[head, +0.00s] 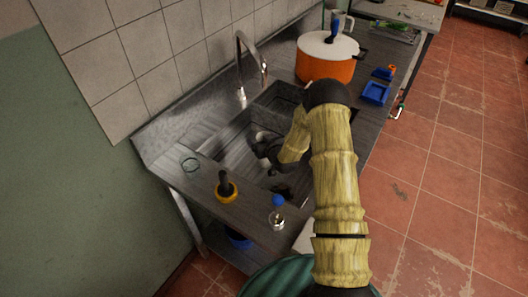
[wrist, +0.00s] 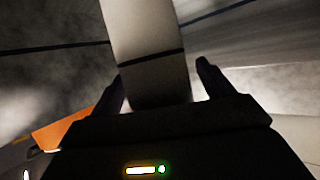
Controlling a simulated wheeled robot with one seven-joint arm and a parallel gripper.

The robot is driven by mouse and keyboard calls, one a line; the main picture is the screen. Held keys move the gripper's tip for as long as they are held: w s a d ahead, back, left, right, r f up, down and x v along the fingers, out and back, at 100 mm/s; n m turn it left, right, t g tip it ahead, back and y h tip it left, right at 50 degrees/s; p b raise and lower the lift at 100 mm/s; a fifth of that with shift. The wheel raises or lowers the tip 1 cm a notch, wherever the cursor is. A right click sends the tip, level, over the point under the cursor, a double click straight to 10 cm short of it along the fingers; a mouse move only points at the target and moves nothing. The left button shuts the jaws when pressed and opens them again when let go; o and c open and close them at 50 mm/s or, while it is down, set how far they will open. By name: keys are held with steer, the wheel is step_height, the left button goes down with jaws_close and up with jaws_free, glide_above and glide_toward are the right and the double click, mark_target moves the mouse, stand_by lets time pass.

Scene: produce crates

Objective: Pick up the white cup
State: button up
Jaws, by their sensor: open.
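A white, smooth-sided object with a dark band, which looks like the white cup (wrist: 148,35), stands between my gripper's fingers in the wrist view. Its upper part runs out of the frame. My gripper (wrist: 160,75) is open, with one dark finger on each side of it; whether either touches it I cannot tell. In the head view my gripper (head: 264,147) is down in the sink, and only a small pale bit of the cup (head: 262,136) shows beside it. My arm hides part of that area.
The metal sink (head: 228,150) has a tall faucet (head: 240,65) behind it. An orange pot (head: 325,68) with a white lid stands on the counter beyond. A blue tray (head: 376,93), a yellow-based dark object (head: 226,190) and a blue-capped bottle (head: 277,213) sit nearby.

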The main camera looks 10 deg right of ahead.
steer(key=c, duration=1.7)
steer(key=shift+r, duration=0.5)
step_height(320, 180, up, 11)
steer(key=b, duration=0.2)
steer(key=shift+s+d+b, duration=0.6)
steer(key=shift+s+b, duration=0.8)
steer(key=shift+s, duration=1.55)
steer(key=shift+s+d+b, duration=0.6)
steer(key=shift+s+b, duration=0.75)
steer(key=shift+s, duration=1.6)
steer(key=shift+s+d+b, duration=0.6)
steer(key=shift+s+b, duration=0.8)
steer(key=shift+s, duration=1.55)
